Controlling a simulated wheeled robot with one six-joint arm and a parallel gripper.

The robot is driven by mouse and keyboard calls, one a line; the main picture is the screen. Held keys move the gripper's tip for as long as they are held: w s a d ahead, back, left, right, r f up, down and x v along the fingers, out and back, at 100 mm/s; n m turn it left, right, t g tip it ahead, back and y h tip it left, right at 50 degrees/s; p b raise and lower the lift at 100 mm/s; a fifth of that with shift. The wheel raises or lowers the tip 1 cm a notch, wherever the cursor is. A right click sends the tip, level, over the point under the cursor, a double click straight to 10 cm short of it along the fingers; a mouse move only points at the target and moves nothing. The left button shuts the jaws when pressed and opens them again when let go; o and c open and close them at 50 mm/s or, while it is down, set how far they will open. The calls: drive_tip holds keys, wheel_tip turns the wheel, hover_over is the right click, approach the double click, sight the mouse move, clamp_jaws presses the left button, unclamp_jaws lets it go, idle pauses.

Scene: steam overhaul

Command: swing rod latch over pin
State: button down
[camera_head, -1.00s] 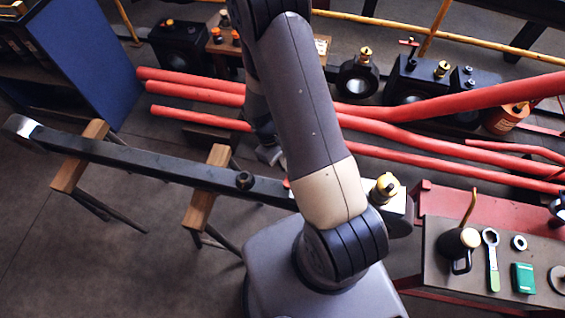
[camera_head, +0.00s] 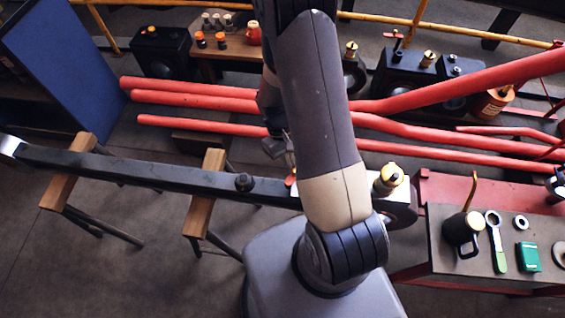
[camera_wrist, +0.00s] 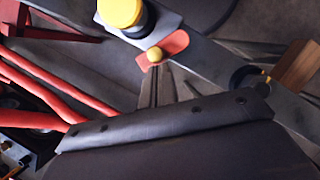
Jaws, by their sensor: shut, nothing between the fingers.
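The long dark rod (camera_head: 150,171) lies across wooden trestles in the head view; its pale end block sits at right, partly behind my arm. A red latch (camera_wrist: 175,44) with a yellow knob (camera_wrist: 155,54) lies on the rod near that end. In the head view only a sliver of the latch (camera_head: 291,179) shows beside my arm. A black upright stud (camera_head: 244,182), perhaps the pin, stands on the rod left of the latch. My gripper (camera_head: 280,148) is shut and empty, just behind the rod. In the wrist view its fingertips (camera_wrist: 157,72) are close to the knob; contact is unclear.
Red pipes (camera_head: 200,104) run behind the rod, close to my gripper. A brass-topped cup (camera_head: 388,178) stands on the rod's right end. A bench (camera_head: 450,262) with an oil can and spanner is at right. A blue panel (camera_head: 70,70) stands at left.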

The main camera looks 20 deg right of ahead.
drive_tip(key=m, duration=0.2)
drive_tip(key=s+d+m+y+b, duration=0.1)
drive_tip(key=d+m+y+b, duration=0.1)
drive_tip(key=m, duration=0.1)
drive_tip(key=shift+s+m, duration=0.3)
drive_tip(key=shift+s+d+m+t+y+b, duration=0.2)
drive_tip(key=shift+s+m+y+b, duration=0.25)
drive_tip(key=shift+m, duration=0.85)
drive_tip(key=shift+s+d+m+t+y+b, duration=0.25)
drive_tip(key=shift+s+m+y, duration=0.3)
drive_tip(key=shift+m, duration=0.75)
drive_tip(key=shift+r, duration=0.1)
drive_tip(key=v, duration=1)
drive_tip(key=shift+r+p, duration=0.3)
drive_tip(key=shift+w, duration=0.1)
